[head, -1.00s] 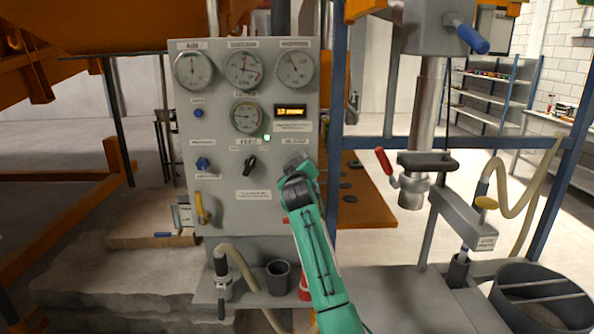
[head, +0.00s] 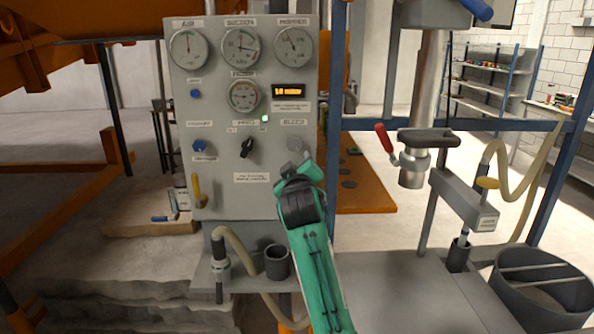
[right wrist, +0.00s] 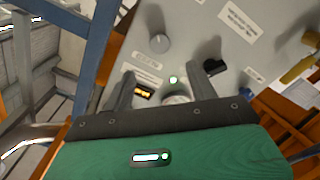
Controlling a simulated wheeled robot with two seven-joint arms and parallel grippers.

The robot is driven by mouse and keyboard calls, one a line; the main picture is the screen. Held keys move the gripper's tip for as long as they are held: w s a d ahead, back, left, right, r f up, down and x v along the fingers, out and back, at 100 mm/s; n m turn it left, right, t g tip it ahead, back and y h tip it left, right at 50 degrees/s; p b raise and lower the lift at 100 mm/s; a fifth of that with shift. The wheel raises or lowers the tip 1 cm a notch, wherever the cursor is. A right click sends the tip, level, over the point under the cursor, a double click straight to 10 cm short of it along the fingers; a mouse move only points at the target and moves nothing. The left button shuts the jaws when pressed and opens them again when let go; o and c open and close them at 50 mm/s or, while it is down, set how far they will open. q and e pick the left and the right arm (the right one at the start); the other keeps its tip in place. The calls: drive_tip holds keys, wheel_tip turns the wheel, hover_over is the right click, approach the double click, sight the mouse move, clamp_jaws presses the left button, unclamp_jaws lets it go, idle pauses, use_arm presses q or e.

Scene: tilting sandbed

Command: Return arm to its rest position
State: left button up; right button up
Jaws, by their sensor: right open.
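My right arm, green with dark joints, reaches up from the bottom of the head view to the front of the grey control panel (head: 225,190). My right gripper (head: 297,152) is in front of the panel's lower right part, by the bleed knob (head: 294,143). In the right wrist view my right gripper (right wrist: 160,92) has its two dark fingers spread apart with nothing between them. The grey bleed knob (right wrist: 159,43) shows beyond the fingers, apart from them. My left gripper is not in view.
The panel carries round gauges (head: 240,46), a lit display (head: 289,90), a black switch (head: 247,147) and a yellow lever (head: 198,190). A grey cup (head: 277,262) and a hose (head: 240,255) stand below. A red-handled valve (head: 385,138) and round bin (head: 545,285) are at right.

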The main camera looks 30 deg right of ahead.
idle(0.5)
